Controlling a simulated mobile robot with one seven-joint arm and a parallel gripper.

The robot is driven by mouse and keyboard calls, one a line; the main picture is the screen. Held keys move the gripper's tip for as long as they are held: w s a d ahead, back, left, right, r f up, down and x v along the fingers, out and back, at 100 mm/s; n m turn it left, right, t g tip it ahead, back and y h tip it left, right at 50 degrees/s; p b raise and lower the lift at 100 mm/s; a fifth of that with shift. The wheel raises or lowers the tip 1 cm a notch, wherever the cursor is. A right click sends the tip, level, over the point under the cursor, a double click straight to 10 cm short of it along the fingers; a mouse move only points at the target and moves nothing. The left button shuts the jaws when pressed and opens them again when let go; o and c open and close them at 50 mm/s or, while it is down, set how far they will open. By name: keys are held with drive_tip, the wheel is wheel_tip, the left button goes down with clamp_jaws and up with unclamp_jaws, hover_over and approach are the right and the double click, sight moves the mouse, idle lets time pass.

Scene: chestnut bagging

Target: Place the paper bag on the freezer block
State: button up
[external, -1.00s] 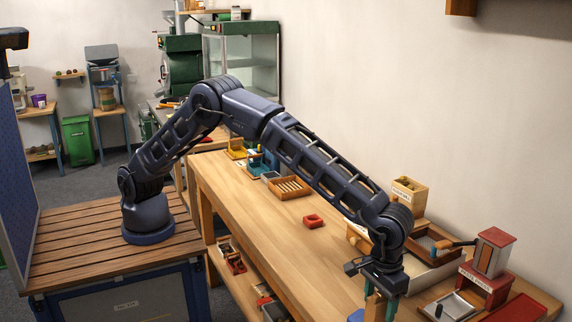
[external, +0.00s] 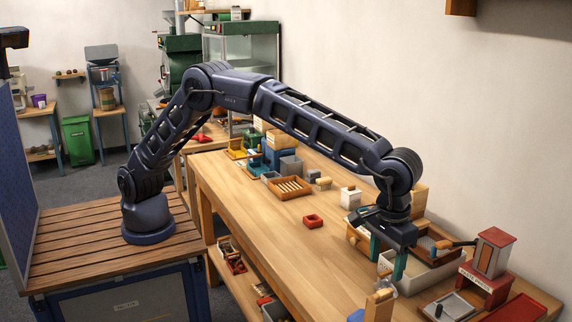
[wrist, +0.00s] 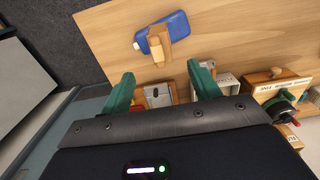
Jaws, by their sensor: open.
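A small tan paper bag (external: 379,304) shows at the bottom of the external view, with a bit of the blue freezer block (external: 356,315) beside its foot. In the wrist view the tan bag (wrist: 157,48) overlaps the blue block (wrist: 178,23), with blue showing on both sides of it. It appears to stand on the block; the contact itself is not clear. My gripper (external: 387,259) is above and beyond the bag, apart from it. Its green fingers (wrist: 161,76) are spread with nothing held between them.
A light tray (external: 428,277), a red-topped box (external: 492,250) and a red tray (external: 517,309) stand along the wall side at the right.

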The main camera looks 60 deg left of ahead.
drive_tip(key=w+a+r, duration=0.5)
drive_tip(key=a+r, duration=0.1)
drive_tip(key=a, duration=0.5)
drive_tip(key=w+a+r, duration=0.5)
drive_tip(key=a+r, duration=0.2)
drive_tip(key=a, duration=0.3)
drive_tip(key=a+r+t+h, duration=0.1)
drive_tip(key=a+r, duration=0.3)
drive_tip(key=a, duration=0.8)
drive_tip(key=a+r+t, duration=0.1)
drive_tip(key=a+r, duration=0.2)
drive_tip(key=a, duration=1)
drive_tip(key=s+a+t, duration=0.1)
drive_tip(key=s+a, duration=0.4)
drive_tip(key=a, duration=0.5)
drive_tip(key=s+a, duration=0.5)
drive_tip(key=a, duration=0.4)
drive_tip(key=s+a+f, duration=0.3)
drive_tip(key=s+a, duration=0.4)
drive_tip(key=s, duration=0.1)
drive_tip(key=s+a+f+t+y, duration=0.1)
drive_tip(key=s+a+f, duration=0.3)
drive_tip(key=s+a, duration=0.3)
drive_tip(key=shift+s+f+t, duration=0.15)
drive_tip(key=shift+s+t, duration=0.15)
drive_tip(key=shift+s, duration=0.7)
